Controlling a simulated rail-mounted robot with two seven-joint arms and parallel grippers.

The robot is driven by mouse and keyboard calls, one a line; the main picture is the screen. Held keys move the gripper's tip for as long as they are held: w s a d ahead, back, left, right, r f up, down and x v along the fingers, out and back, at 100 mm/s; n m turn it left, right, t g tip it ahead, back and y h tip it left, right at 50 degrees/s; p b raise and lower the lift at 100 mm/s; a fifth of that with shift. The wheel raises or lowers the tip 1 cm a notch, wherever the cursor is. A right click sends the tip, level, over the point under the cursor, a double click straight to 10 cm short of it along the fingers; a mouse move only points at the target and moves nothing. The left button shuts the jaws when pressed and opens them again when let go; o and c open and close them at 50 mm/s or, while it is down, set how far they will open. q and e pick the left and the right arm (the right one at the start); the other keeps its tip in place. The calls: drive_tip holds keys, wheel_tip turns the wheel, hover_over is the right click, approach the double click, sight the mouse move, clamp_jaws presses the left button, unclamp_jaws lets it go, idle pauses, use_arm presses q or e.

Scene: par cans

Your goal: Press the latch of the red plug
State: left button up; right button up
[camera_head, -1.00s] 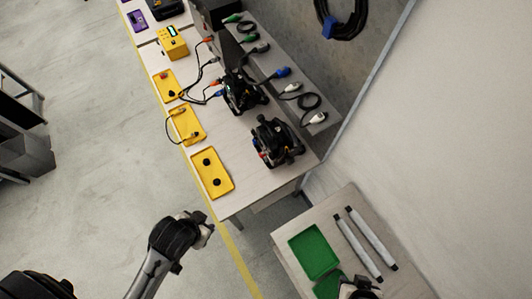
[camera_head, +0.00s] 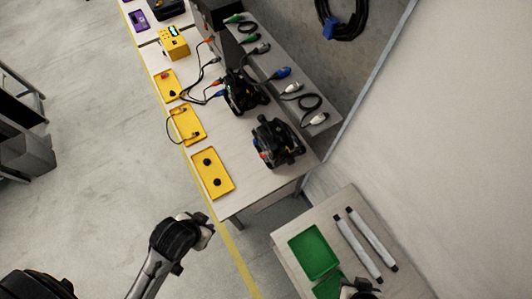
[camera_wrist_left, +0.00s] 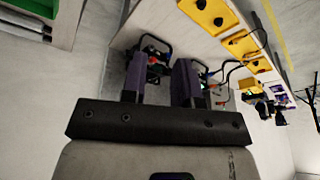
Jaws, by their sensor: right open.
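Small red parts show on the workbench: a red-orange plug (camera_head: 208,40) on a cable by the yellow box and another red-orange plug (camera_head: 217,83) beside the farther black par can (camera_head: 240,92). I cannot tell which is the red plug, and no latch can be made out. The nearer par can (camera_head: 278,143) also has a red part on its side. My left gripper (camera_wrist_left: 160,63) is open in the left wrist view, its purple fingers apart with nothing between them, the bench beyond. My right gripper (camera_head: 360,289) is open at the bottom edge, beside the green trays.
Yellow trays (camera_head: 228,191) line the bench's left edge, with a yellow box (camera_head: 173,43) farther back. A grey shelf (camera_head: 318,128) holds several cables and plugs. A side table (camera_head: 345,205) bears green trays (camera_head: 314,251) and two white tubes (camera_head: 364,245).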

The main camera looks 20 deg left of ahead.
use_arm(q)
drive_tip(key=shift+a, duration=0.1)
clamp_jaws()
drive_tip(key=shift+d, duration=0.2)
drive_tip(key=shift+a, duration=0.2)
idle(0.9)
